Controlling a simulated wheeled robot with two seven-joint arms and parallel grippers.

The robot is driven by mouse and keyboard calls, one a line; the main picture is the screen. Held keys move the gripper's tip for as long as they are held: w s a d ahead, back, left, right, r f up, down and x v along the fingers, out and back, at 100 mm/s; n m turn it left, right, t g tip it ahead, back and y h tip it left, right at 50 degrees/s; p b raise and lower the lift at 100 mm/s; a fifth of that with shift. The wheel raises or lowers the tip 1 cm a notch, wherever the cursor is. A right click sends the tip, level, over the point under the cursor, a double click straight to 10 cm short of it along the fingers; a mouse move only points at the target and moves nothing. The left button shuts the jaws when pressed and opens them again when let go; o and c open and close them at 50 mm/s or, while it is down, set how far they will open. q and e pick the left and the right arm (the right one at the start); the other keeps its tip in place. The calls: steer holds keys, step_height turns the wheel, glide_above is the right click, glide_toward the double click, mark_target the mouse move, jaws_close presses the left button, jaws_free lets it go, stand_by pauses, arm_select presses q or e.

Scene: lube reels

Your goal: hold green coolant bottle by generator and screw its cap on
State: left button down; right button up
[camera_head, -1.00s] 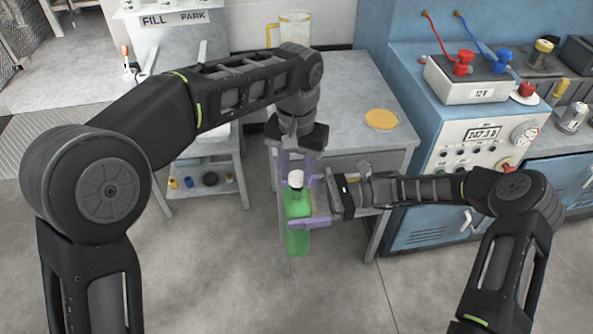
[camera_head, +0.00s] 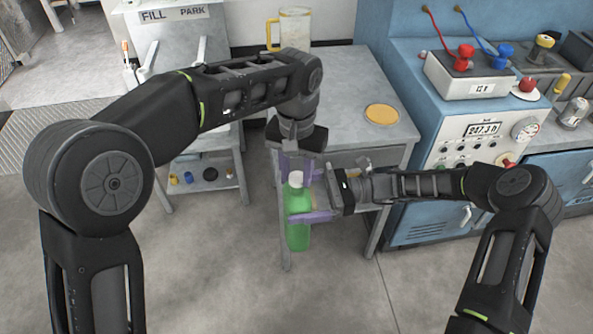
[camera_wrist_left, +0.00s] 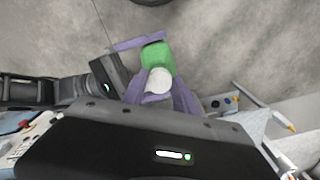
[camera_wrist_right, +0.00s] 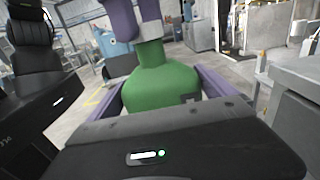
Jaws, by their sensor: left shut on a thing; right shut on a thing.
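The green coolant bottle (camera_head: 298,234) hangs upright in the air in front of the grey table. My right gripper (camera_head: 303,206) is shut around its upper body from the right, and its fingers flank the bottle in the right wrist view (camera_wrist_right: 160,85). A white cap (camera_head: 296,179) sits at the bottle's top. My left gripper (camera_wrist_left: 158,88) points down from above and is shut on the cap, which shows between its purple fingers in the left wrist view (camera_wrist_left: 158,81). I cannot tell how tightly the cap sits on the neck.
The grey table (camera_head: 350,90) stands just behind the bottle, with a yellow disc (camera_head: 382,114) and a clear jug (camera_head: 294,27) on it. A blue generator panel (camera_head: 480,125) is at right. A small shelf stand (camera_head: 205,175) is at left. The floor in front is clear.

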arm_select(q)
steer(key=shift+f, duration=0.55)
arm_select(e)
steer(key=shift+r, duration=0.1)
